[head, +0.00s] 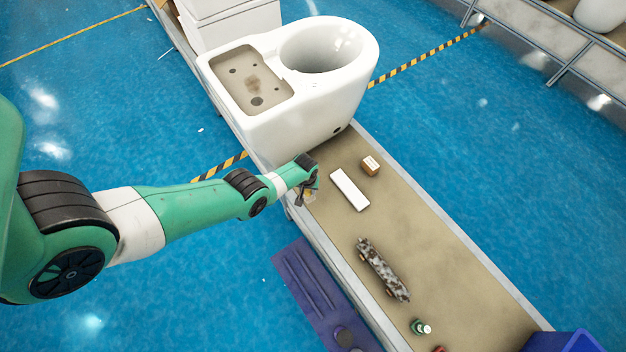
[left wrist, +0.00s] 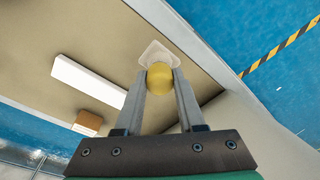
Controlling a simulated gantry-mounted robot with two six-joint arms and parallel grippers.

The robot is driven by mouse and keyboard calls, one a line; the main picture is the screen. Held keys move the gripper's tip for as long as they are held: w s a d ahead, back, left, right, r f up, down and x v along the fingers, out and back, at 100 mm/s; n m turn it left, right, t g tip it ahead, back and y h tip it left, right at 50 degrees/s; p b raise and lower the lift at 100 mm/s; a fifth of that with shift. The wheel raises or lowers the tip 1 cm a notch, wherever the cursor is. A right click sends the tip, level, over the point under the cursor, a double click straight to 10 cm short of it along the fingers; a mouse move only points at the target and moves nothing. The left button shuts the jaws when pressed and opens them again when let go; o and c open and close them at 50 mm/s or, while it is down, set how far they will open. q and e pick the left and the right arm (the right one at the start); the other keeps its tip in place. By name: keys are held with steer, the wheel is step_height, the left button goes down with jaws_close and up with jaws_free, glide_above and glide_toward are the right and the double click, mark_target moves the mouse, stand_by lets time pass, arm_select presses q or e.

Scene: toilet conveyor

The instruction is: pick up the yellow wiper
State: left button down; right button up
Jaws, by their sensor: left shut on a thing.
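The yellow wiper (left wrist: 159,78) shows in the left wrist view as a yellow rounded part with a pale, squarish part (left wrist: 159,52) beyond it. My left gripper (left wrist: 160,80) is shut on the yellow part, with one finger on each side. In the head view my left gripper (head: 305,195) is over the near edge of the conveyor, just in front of the toilet, and a bit of the wiper (head: 309,196) shows beside it. The gripper hides most of the wiper there. I cannot tell whether the wiper still touches the belt. My right gripper is not in view.
A white toilet (head: 300,110) stands on the conveyor (head: 440,250) behind the gripper. A white block (head: 349,190), a small brown box (head: 370,165), a mottled long object (head: 383,270) and a green-and-white item (head: 421,327) lie on the belt. A blue bin (head: 565,342) is at lower right.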

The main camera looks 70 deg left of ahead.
arm_select(q)
steer(key=s+d+r+p, duration=0.5)
steer(key=s+r+p, duration=0.1)
steer(key=s+p, duration=0.2)
steer(key=shift+s+p, duration=0.3)
steer(key=shift+s, duration=0.3)
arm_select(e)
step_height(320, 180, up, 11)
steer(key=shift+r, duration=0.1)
